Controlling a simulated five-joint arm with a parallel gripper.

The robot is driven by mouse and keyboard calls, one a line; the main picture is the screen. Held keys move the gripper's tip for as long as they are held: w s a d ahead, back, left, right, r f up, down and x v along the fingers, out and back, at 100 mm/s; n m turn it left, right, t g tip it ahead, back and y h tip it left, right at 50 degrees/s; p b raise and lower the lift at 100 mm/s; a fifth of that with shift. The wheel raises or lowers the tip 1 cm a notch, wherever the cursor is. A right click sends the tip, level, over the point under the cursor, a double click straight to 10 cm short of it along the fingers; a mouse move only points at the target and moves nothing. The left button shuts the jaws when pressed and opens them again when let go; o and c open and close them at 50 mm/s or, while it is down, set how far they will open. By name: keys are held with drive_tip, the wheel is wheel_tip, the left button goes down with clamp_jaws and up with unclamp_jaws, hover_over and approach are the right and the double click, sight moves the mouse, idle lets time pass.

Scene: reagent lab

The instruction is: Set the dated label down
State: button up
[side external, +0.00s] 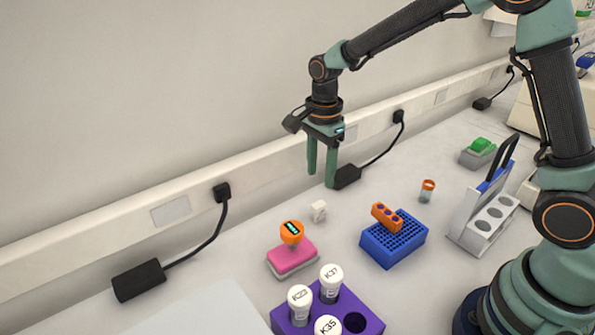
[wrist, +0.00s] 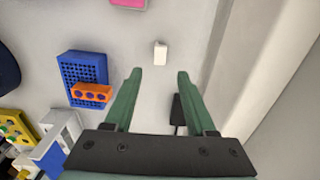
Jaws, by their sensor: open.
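My gripper (side external: 321,178) is open, with its fingers pointing down and nothing between them. It hangs above the bench toward the wall. A small white block (side external: 319,211) stands on the bench below the fingertips in the side view. In the wrist view the white block (wrist: 160,53) lies just beyond the gap between the open fingertips (wrist: 160,74), apart from both. It may be the dated label, but I can read no date on it. No other label shows clearly.
An orange-topped stamp (side external: 291,234) sits on a pink pad (side external: 292,260). A blue rack (side external: 394,245) carries an orange holder (side external: 387,216). A purple rack (side external: 368,318) holds white-capped tubes. A black adapter (side external: 347,176) lies near the wall. Bare bench surrounds the white block.

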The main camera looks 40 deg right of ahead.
drive_tip(key=s+d+r+n+t, duration=0.2)
drive_tip(key=s+r+n, duration=0.4)
drive_tip(key=n, duration=0.3)
drive_tip(key=s+d+r+n+t, duration=0.3)
drive_tip(key=s+r+n, duration=0.4)
drive_tip(key=s+n, duration=0.1)
drive_tip(key=shift+s+d+r+n+t, duration=0.15)
drive_tip(key=shift+s+d+n+t, duration=0.15)
drive_tip(key=shift+n, duration=0.2)
idle(0.5)
